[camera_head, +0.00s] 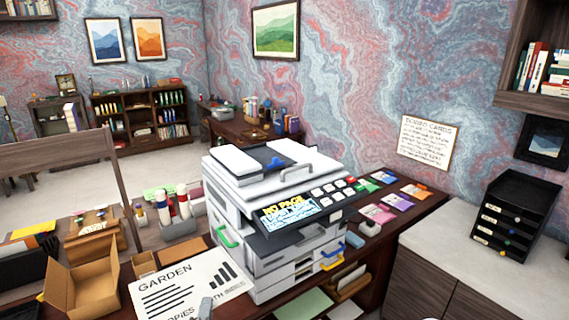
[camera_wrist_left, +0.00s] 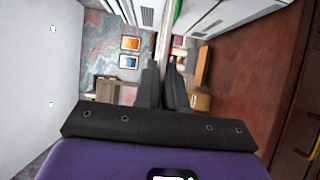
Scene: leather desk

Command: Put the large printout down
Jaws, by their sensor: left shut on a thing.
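The large printout (camera_head: 178,287), a white sheet headed GARDEN with black text lines and a bar chart, is at the bottom of the head view, just left of the printer. My left gripper (camera_head: 205,307) shows only as a small grey tip at its lower edge. In the left wrist view my left gripper (camera_wrist_left: 165,88) has its dark fingers closed on the printout (camera_wrist_left: 163,40), seen edge-on as a thin pale strip. I cannot tell whether the sheet touches the desk. My right gripper is not in view.
The printer (camera_head: 270,200) stands right of the sheet, its display reading NO PAGE. An open cardboard box (camera_head: 85,285) is to the left. A grey holder with rolled tubes (camera_head: 180,222) stands behind. The pale counter (camera_head: 450,240) at right has clear room beside a black drawer tray (camera_head: 515,215).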

